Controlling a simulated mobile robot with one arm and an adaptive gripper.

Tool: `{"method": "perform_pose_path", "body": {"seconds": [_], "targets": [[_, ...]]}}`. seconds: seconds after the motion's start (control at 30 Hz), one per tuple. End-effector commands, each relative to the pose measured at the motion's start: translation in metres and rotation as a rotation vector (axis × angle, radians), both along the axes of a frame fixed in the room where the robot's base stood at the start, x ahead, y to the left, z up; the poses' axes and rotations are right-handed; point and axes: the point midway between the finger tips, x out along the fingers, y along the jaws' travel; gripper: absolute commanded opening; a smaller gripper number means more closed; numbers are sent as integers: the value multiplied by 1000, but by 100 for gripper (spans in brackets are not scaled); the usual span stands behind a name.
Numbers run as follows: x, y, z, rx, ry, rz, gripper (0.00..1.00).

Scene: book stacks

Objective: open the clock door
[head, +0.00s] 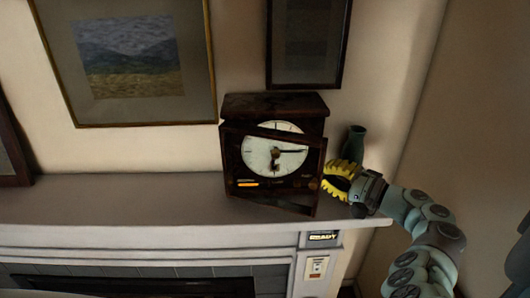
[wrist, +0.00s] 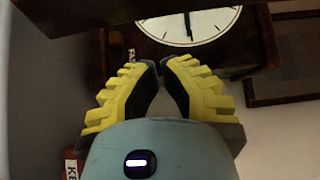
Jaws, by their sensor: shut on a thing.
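A dark wooden clock (head: 274,107) with a white round dial stands on the mantel in the head view. Its glazed front door (head: 233,165) stands ajar, its frame skewed out from the case, with the right side swung forward. My gripper (head: 326,174) is at the door's right edge, beside a small round knob (head: 313,184). In the wrist view my yellow fingers (wrist: 159,64) are closed in on the dark wood of the door, below the dial (wrist: 187,24). The exact spot they grip is hidden.
A dark green vase (head: 354,143) stands behind my gripper, close to the wrist. The mantel (head: 120,205) is clear left of the clock. Framed pictures (head: 130,60) hang above. A small panel labelled "READY" (head: 322,236) sits below the mantel edge.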

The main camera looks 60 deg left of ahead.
Motion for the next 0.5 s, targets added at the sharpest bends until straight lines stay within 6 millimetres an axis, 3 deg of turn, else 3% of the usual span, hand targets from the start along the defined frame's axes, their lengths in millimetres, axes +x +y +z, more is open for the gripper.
{"method": "perform_pose_path", "body": {"seconds": [0.2, 0.5], "targets": [[-17, -12, 4, -2, 4, -1, 0], [-25, -19, 0, -2, -1, -1, 0]]}}
